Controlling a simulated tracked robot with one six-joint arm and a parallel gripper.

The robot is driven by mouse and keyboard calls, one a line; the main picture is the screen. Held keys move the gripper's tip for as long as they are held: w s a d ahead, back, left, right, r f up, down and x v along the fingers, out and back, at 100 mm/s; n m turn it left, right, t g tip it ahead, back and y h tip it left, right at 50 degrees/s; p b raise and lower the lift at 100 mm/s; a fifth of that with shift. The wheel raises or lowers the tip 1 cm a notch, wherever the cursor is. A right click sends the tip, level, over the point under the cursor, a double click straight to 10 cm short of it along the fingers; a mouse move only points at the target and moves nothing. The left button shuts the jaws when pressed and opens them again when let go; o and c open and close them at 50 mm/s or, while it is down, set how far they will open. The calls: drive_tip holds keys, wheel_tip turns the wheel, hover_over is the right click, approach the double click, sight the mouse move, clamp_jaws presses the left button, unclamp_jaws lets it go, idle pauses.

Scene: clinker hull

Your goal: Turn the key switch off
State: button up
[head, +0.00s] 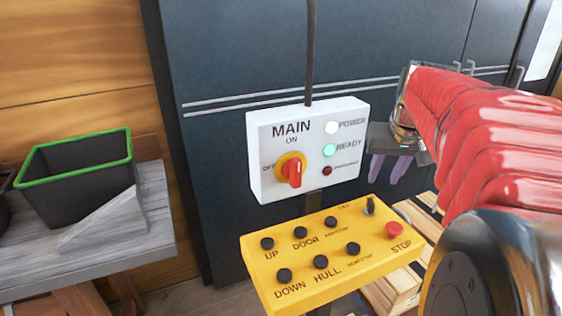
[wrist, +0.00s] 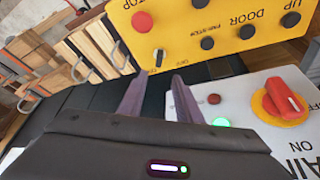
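A small dark upright switch (head: 370,206), which looks like the key switch, stands at the back right of the yellow control box (head: 262,250), near the red STOP button. It also shows in the wrist view (wrist: 159,57), just beyond my fingertips. Its tiny label is unreadable, so I cannot tell its setting. My gripper (head: 388,172) is right of the white MAIN box, above and behind the switch. Its two purple fingers are apart with nothing between them in the wrist view (wrist: 157,86), and they do not appear to touch the switch.
The white MAIN box (head: 262,180) has a red rotary knob (head: 292,173), a white light, a green READY light (head: 329,150) and a dark red light. Several black buttons and a red STOP button (head: 394,230) sit on the yellow box. A green-rimmed bin (head: 128,160) stands left.

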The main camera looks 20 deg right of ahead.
sight(372, 203)
drive_tip(key=shift+d+f, duration=0.1)
drive_tip(key=shift+d, duration=0.05)
drive_tip(key=x, duration=1.3)
drive_tip(key=shift+w+f, duration=0.15)
drive_tip(key=shift+f, duration=0.1)
drive_tip(key=shift+c, duration=0.3)
